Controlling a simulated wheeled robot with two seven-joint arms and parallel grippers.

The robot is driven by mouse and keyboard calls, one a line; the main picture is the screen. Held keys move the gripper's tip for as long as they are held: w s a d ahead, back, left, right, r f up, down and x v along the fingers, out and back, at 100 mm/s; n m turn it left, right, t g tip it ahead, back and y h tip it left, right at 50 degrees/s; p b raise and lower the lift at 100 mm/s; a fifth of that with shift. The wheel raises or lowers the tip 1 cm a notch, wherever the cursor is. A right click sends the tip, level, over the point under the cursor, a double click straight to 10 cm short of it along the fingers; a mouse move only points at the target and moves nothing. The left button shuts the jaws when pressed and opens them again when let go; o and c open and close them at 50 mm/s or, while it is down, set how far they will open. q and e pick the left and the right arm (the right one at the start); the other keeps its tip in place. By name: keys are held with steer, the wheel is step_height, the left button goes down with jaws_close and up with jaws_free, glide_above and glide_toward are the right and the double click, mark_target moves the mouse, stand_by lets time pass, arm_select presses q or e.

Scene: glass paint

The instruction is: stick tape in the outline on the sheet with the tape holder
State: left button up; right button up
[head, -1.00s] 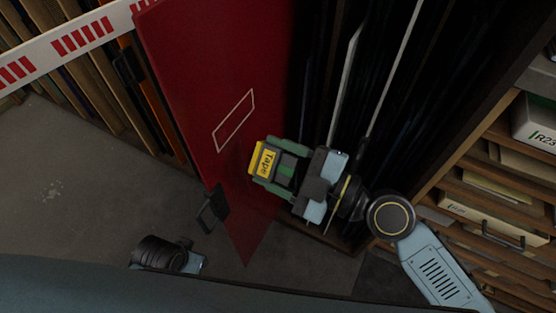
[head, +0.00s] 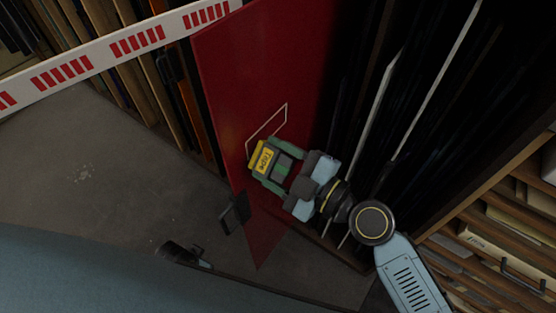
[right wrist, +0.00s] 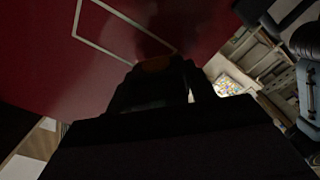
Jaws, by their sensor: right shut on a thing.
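The red sheet (head: 225,75) stands tilted in front of the rack. A thin pale four-sided outline (head: 272,119) is drawn on it. The tape holder (head: 264,158), with a yellow "Tape" label, is held by my right gripper (head: 284,167), which is shut on it. In the head view the holder overlaps the outline's lower end and hides part of it. I cannot tell whether it touches the sheet. The right wrist view shows the outline (right wrist: 122,22) just beyond the dark, shadowed holder (right wrist: 152,82).
A rack of dark upright panels (head: 430,95) stands right of the sheet. Wooden shelves with boxes (head: 490,240) are at the lower right. A white barrier with red stripes (head: 135,42) crosses the upper left. The grey floor (head: 110,160) at left is open.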

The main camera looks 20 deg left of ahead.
steer(key=shift+x, duration=0.9)
stand_by(0.4)
